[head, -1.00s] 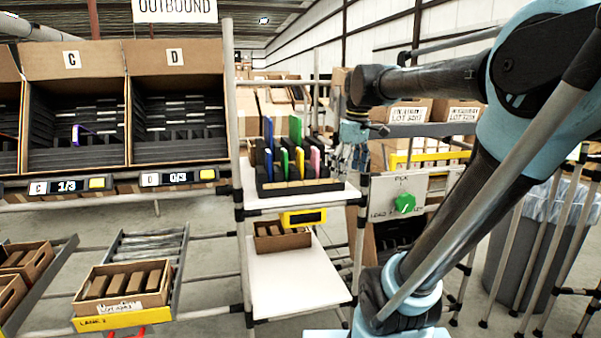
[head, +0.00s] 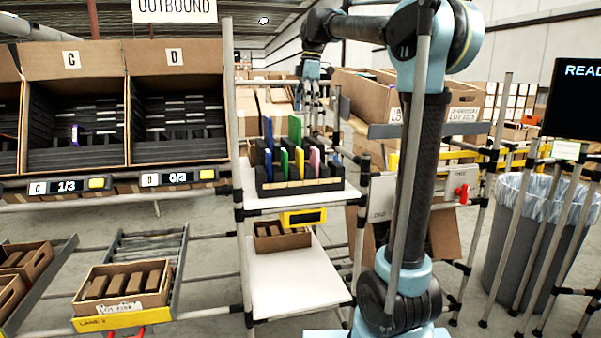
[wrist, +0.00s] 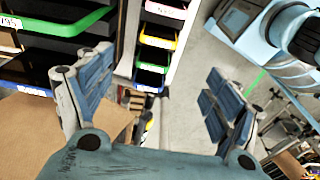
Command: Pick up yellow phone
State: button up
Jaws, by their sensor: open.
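A yellow phone (head: 299,161) stands upright in a dark slotted rack (head: 262,188) on the upper white shelf in the head view. Blue, green and pink ones stand in the same rack. My gripper (head: 309,98) is open, with fingers pointing down, above and behind the rack's right side, apart from the phones. In the wrist view my blue-padded fingers (wrist: 160,98) are spread wide with nothing between them. I cannot make out the yellow phone there.
Outbound cartons C (head: 72,78) and D (head: 175,75) stand at left. A tilted open carton (head: 380,95) is behind my arm. A grey bin (head: 530,240) and a dark screen (head: 575,100) are at right. The lower white shelf (head: 300,280) is mostly clear.

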aim_at(300, 149)
jog(key=f, duration=0.3)
jog(key=a+f, duration=0.1)
jog(key=f, duration=0.7)
jog(key=shift+s+a+f, duration=0.15)
jog(key=shift+f, duration=0.05)
jog(key=shift+a+f, duration=0.15)
jog(key=shift+f, duration=1.15)
jog(key=shift+a+f, duration=0.15)
jog(key=shift+f, duration=1.1)
jog(key=shift+c, duration=0.5)
jog(key=c, duration=1)
